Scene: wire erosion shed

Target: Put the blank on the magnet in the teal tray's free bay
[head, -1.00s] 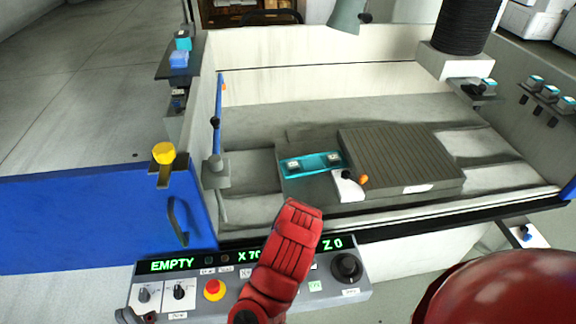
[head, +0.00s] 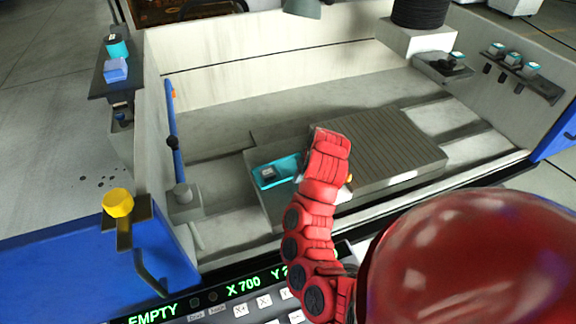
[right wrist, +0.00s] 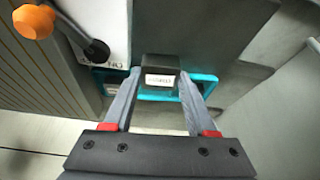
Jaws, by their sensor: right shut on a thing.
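The teal tray (head: 259,182) lies left of the grooved dark slab (head: 390,140) in the machine basin. A dark block (head: 268,173) sits in the tray's left part; my red right arm hides the right part. In the right wrist view my right gripper (right wrist: 160,80) is shut on a dark blank with a white label (right wrist: 160,79). The tray's teal rim (right wrist: 207,80) shows behind and beside it. I cannot tell whether the blank touches the tray. In the head view my right fingertips are hidden behind the hand. My left gripper is not in view.
An orange knob (right wrist: 33,21) and dark lever on a white block (right wrist: 105,20) stand close beside the tray. The basin's back wall (head: 260,50) and a blue upright rod (head: 172,125) bound the space. A yellow knob (head: 118,203) stands front left.

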